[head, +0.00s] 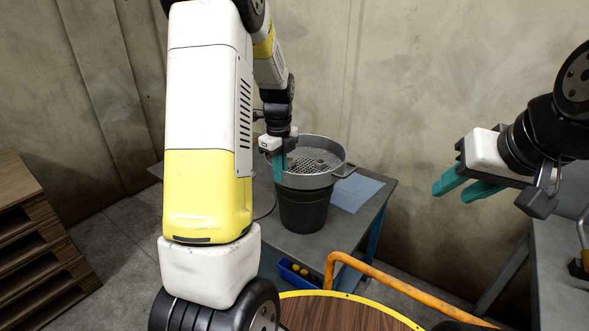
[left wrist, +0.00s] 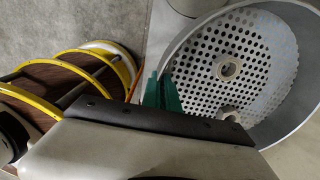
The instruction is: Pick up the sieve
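The sieve (head: 305,177) is a round grey metal pan with a perforated bottom. It sits on top of a black bucket (head: 305,212) on the grey table. In the left wrist view the sieve (left wrist: 205,70) fills the right side, with round fittings on its perforated bottom. My left gripper (head: 280,165) is at the sieve's left rim, teal fingers pointing down. In the left wrist view its fingers (left wrist: 160,92) are close together at the rim and look closed on it; the contact itself is partly hidden. My right gripper (head: 465,186) is open and empty, well to the right.
A blue sheet (head: 357,192) lies on the table right of the bucket. A blue bin (head: 297,277) with yellow items stands low in front. An orange rail (head: 375,278) and a round wooden top with yellow rim are nearer. Wooden pallets (head: 40,255) are stacked at left.

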